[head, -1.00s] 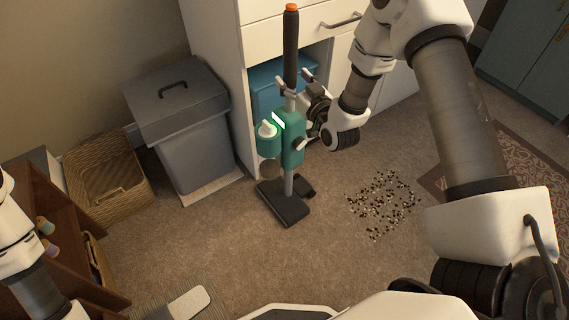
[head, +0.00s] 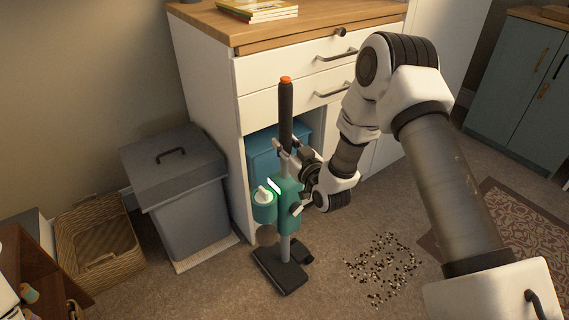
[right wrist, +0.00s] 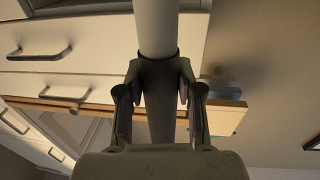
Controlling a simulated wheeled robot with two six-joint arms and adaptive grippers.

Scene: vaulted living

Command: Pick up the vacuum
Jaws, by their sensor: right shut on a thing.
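The vacuum (head: 289,207) is a teal upright stick with a black handle, an orange tip and a dark floor head. It stands upright on the carpet in front of the white cabinet. My right gripper (head: 288,156) is shut on its stick just below the black handle. In the right wrist view, the fingers of the gripper (right wrist: 158,85) close around the stick (right wrist: 157,28) from both sides. My left gripper is not in the head view.
Scattered dark and pale bits (head: 383,268) lie on the carpet right of the vacuum. A grey lidded bin (head: 185,205) and a wicker basket (head: 97,240) stand at left. The white cabinet (head: 205,100) is close behind, with a blue container (head: 266,154) in its opening.

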